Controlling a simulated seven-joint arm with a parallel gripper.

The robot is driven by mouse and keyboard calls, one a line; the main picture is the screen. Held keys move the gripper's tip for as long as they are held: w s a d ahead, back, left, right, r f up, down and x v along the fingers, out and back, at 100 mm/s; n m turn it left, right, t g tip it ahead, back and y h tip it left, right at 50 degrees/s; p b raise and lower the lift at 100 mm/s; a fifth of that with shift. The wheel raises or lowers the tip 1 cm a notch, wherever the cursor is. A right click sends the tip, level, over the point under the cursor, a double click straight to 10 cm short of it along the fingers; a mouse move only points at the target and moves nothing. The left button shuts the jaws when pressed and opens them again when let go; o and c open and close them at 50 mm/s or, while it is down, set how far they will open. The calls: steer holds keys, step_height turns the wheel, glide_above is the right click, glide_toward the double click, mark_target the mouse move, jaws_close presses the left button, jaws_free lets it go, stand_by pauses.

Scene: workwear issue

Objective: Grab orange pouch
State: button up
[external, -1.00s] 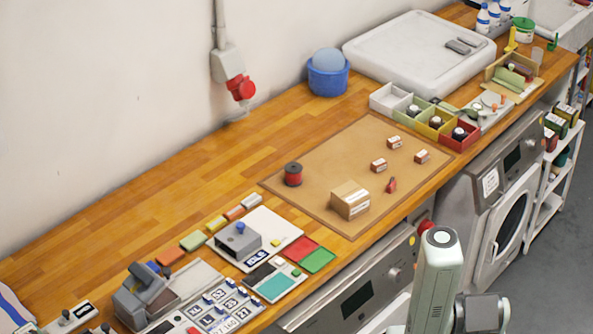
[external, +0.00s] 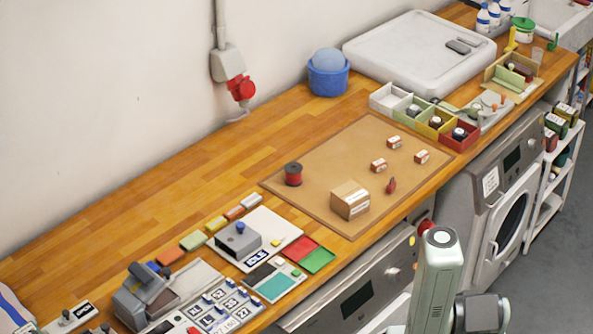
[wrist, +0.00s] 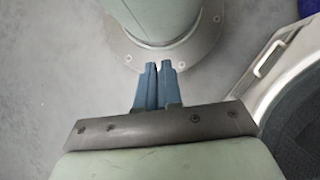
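A row of small flat coloured items lies along the left part of the wooden counter in the external view. An orange-brown one (external: 172,256) is nearest the front of the row and looks like the orange pouch. A smaller orange-red and white item (external: 234,212) lies farther up the row. My gripper (wrist: 158,66) shows in the wrist view with its two blue fingers together and nothing between them. It points down over the grey floor by my own base, away from the counter. In the external view my arm is at the lower right and the fingers are hidden.
A green item (external: 193,240) and a yellow one (external: 215,223) lie beside the orange-brown one. A grey holder on a white board (external: 270,222) stands to their right. A brown mat (external: 330,150) holds small boxes and a red spool (external: 293,174). The counter behind the row is clear.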

steer(key=o, duration=1.4)
